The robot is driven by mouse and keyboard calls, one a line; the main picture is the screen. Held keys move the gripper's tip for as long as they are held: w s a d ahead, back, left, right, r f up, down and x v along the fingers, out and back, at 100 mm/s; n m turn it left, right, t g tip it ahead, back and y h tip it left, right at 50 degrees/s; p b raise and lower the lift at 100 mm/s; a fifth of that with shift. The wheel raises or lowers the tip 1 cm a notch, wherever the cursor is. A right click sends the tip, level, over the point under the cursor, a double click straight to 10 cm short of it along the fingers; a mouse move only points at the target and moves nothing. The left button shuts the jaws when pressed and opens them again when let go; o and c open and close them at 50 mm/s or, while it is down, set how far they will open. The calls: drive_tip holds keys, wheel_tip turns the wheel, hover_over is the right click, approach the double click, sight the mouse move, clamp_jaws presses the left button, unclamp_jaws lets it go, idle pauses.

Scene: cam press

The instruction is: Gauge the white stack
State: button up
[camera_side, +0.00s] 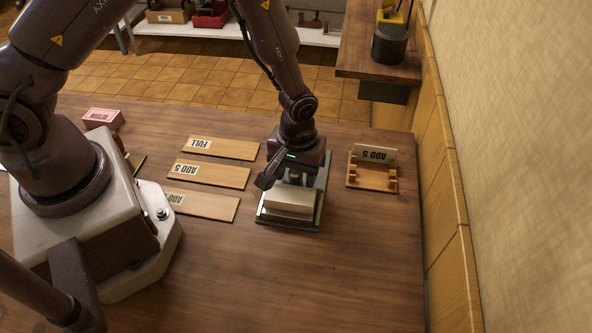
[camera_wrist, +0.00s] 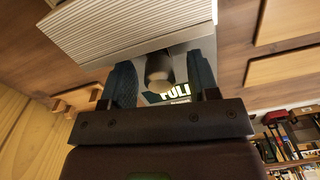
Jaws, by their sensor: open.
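The white stack (camera_side: 290,202) lies on a flat grey plate (camera_side: 268,221) in the middle of the table. In the wrist view the stack (camera_wrist: 130,25) shows fine ridges along its edge, like many sheets. My gripper (camera_side: 288,178) points down at the back end of the stack. I cannot tell whether the fingers touch the knob. A label reading FULL (camera_wrist: 178,94) shows behind the knob, partly hidden by my gripper.
Three wooden boards lie left of the stack: FULL (camera_side: 235,150), ADD 5 (camera_side: 225,177) and a partly hidden ADD board (camera_side: 215,207). A wooden holder (camera_side: 371,181) with an ADD 5 card (camera_side: 376,154) stands right. A pink RETURN block (camera_side: 103,118) sits far left. The front table is clear.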

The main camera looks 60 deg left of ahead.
drive_tip(key=shift+c, duration=0.3)
clamp_jaws()
drive_tip(key=shift+w+a, duration=0.85)
drive_tip(key=shift+o, duration=0.3)
unclamp_jaws()
drive_tip(key=shift+r, duration=0.15)
wheel_tip(320, 180, up, 13)
drive_tip(key=shift+d, duration=0.15)
